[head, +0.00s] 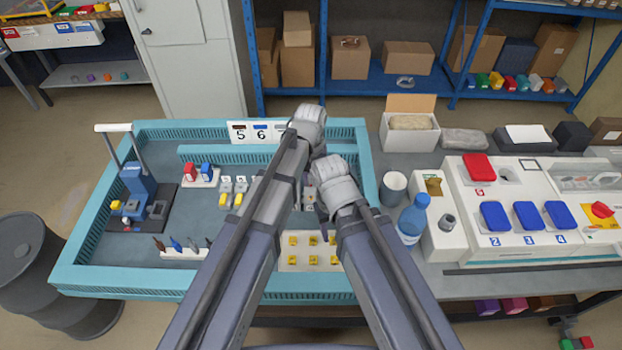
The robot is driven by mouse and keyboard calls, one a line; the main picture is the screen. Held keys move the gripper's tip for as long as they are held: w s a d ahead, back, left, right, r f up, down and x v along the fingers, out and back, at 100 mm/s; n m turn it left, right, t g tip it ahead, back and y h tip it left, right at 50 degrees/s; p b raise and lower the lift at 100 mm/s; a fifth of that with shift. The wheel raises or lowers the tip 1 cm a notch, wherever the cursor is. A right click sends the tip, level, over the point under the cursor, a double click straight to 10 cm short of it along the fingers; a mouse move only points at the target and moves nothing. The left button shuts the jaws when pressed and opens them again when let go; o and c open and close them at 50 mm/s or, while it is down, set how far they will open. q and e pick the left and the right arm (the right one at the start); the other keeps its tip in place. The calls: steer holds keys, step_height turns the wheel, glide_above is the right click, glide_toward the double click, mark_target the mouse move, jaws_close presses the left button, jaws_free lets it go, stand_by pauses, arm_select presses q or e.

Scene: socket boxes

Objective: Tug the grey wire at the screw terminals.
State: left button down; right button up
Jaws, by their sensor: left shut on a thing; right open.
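My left gripper (318,152) is the higher one, at the back middle of the blue-rimmed bench tray (90,240). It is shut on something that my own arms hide. My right gripper (318,205) is open, just below it and close to it. A small pale part (308,196) shows between the two arms; I cannot tell whether it belongs to a socket box. The grey wire and the screw terminals cannot be made out, as my arms cover that area.
In the tray stand a blue press-like device (140,190), red and blue parts (198,172), grey-and-yellow pieces (232,192), a tool rack (185,250) and a block of yellow parts (310,262). To the right are a cup (393,185), a blue bottle (412,218) and a white lidded station (515,255).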

arm_select(q)
steer(key=shift+f+b, duration=0.3)
arm_select(e)
steer(key=shift+f, duration=0.3)
arm_select(q)
steer(key=shift+c, duration=1.6)
jaws_free()
arm_select(e)
steer(key=shift+r, duration=0.1)
arm_select(q)
step_height(320, 180, up, 8)
steer(key=p, duration=0.7)
steer(key=shift+f+p, duration=0.1)
steer(key=shift+p, duration=0.3)
steer(key=shift+f, duration=0.1)
arm_select(e)
step_height(320, 180, up, 7)
steer(key=shift+r, duration=0.2)
